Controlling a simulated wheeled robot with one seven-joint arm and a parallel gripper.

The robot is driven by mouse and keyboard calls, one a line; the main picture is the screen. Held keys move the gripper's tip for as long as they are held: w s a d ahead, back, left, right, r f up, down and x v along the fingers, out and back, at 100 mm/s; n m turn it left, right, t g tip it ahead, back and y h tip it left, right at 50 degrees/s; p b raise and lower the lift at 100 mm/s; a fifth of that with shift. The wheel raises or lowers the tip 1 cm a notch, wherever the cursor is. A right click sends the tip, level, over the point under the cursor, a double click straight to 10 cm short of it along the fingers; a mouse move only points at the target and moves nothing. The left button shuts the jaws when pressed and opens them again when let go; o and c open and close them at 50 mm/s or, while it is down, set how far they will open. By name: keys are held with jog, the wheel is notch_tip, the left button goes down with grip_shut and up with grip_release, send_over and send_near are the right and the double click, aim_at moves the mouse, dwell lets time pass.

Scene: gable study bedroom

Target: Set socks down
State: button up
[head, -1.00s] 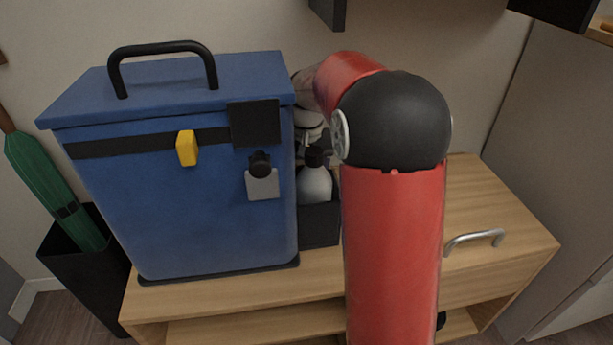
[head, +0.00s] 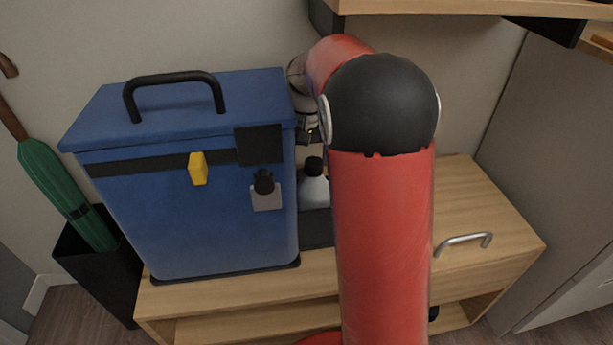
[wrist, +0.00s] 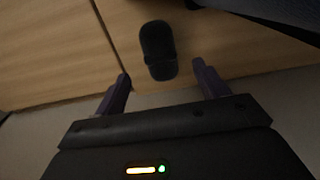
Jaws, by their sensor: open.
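A dark, rounded bundle, which looks like the socks (wrist: 158,50), lies on a wooden surface (wrist: 70,50) in the wrist view. My gripper (wrist: 162,82) is open, with its two purple fingers spread to either side of the picture below the socks. The socks show just beyond and between the fingertips, with clear gaps on both sides, so the fingers do not hold them. In the head view the socks do not show, and my red and black arm hides what is behind it.
A blue box (head: 200,220) with a black handle stands on a wooden cabinet (head: 470,205). A bottle (head: 314,188) stands beside it. A black bin (head: 105,265) holding a green umbrella (head: 60,190) is at left. A wooden shelf (head: 460,8) hangs above.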

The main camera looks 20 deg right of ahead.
notch_tip(320, 180, down, 6)
jog(key=shift+f+b, duration=0.2)
jog(key=shift+b, duration=0.25)
jog(key=shift+c, duration=0.4)
jog(key=c, duration=1.1)
jog(key=shift+r, duration=0.2)
